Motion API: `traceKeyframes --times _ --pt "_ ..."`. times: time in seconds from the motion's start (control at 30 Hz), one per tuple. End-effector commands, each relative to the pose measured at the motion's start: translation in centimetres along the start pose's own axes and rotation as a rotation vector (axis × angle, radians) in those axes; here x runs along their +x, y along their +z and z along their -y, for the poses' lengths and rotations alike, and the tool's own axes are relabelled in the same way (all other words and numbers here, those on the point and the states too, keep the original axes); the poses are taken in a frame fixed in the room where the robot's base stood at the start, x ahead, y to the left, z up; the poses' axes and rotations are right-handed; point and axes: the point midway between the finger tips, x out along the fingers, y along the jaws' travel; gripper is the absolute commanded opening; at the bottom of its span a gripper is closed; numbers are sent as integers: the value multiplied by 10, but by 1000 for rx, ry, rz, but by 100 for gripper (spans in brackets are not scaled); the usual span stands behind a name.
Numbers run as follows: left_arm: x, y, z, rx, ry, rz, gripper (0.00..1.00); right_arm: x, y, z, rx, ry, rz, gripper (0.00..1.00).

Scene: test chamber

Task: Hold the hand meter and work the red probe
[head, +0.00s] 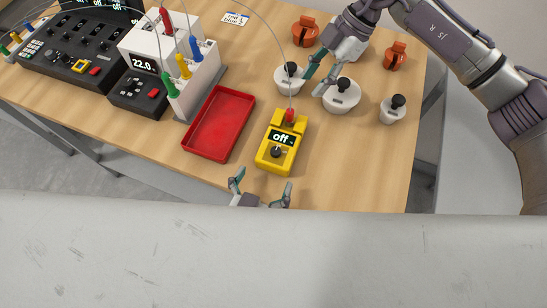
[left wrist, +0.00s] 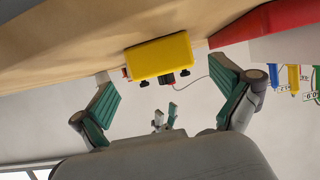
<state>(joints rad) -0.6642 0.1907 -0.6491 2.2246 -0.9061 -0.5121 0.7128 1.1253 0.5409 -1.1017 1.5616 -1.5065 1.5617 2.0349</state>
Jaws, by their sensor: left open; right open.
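The yellow hand meter (head: 278,160) lies near the table's front edge, and its screen reads "off". It has a dark knob (head: 276,152) below the screen. The red probe (head: 290,116) sits at the meter's far end, with a thin wire rising from it. My left gripper (head: 261,192) is open and empty just in front of the meter, apart from it. In the left wrist view the meter (left wrist: 160,57) is ahead between the spread fingers (left wrist: 168,103). My right gripper (head: 317,82) is open, beyond the meter, between two white knobbed weights.
White weights with black knobs (head: 341,96) stand around my right gripper. A red tray (head: 246,96) lies left of the meter. Further left are a white rack (head: 142,40) with coloured probes, a black box (head: 128,91) reading 22.0 and a control panel (head: 65,68). Orange pieces (head: 305,31) lie behind.

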Motion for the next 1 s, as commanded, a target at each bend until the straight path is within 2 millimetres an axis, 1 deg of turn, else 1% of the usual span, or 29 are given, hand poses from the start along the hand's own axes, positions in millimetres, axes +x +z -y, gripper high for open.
traceKeyframes --times 0.03,0.1,0.2,0.33,0.5,0.8,0.87,1.0 --pt "11 -1 0 2 0 -4 100 0 0 0 0 0 0 42" --pt "24 -2 0 3 -1 -4 100 0 0 0 0 0 0 42" --pt "42 -1 0 1 0 -4 100 0 0 0 0 0 0 42" --pt "58 0 0 -1 0 -1 100 0 0 0 0 0 0 42" --pt "70 0 0 0 0 1 100 0 0 0 0 0 0 42" --pt "72 0 0 -1 0 1 100 0 0 0 0 0 0 42" --pt "72 0 0 -1 0 1 92 0 0 0 0 0 0 42" --pt "71 0 0 -1 0 1 68 0 0 0 0 0 0 42"
